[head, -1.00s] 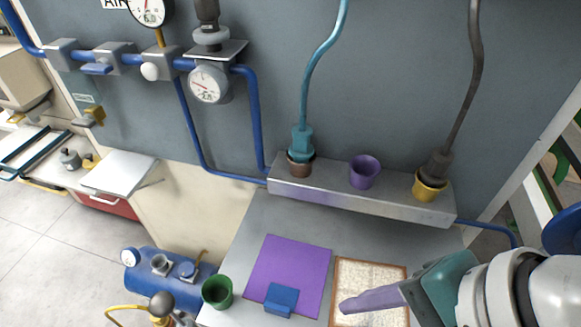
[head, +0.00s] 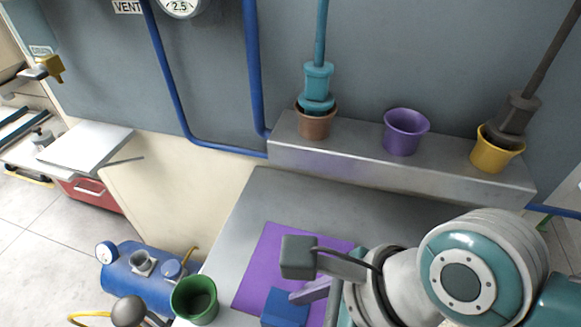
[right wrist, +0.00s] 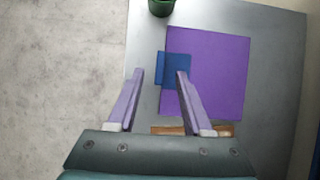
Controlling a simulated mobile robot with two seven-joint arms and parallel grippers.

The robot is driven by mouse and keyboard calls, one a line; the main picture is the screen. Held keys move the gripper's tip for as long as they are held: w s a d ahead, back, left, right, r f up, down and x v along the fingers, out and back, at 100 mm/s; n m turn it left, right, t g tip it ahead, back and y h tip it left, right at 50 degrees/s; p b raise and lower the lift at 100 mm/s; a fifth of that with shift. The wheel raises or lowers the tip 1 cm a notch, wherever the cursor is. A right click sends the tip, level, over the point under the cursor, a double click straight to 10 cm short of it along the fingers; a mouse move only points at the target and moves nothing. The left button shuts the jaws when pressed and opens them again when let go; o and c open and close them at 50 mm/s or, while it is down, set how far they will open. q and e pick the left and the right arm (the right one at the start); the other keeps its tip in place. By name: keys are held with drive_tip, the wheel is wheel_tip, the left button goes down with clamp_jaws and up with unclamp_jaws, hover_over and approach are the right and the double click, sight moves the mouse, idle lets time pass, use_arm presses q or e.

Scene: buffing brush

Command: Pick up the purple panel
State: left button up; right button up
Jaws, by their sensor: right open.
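The purple panel (head: 262,262) lies flat on the grey metal table, with a blue block (head: 285,308) on its near edge. In the right wrist view the panel (right wrist: 222,75) shows almost whole, and the blue block (right wrist: 173,70) overlaps its left edge. My right gripper (right wrist: 158,72) is open and empty. Its two purple fingers point toward the blue block and the panel's left edge. In the head view my right arm covers the right part of the panel. My left gripper is not in view.
A green cup (head: 195,299) stands left of the panel. A metal ledge (head: 350,165) at the back holds a brown cup (head: 315,124), a purple cup (head: 405,132) and a yellow cup (head: 497,152). A blue tank (head: 150,272) is beside the table. The brown-framed board is mostly hidden.

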sight(283, 323)
drive_tip(key=b+x, duration=0.1)
drive_tip(key=x, duration=0.2)
drive_tip(key=shift+f, duration=0.35)
drive_tip(key=shift+c, duration=0.2)
clamp_jaws()
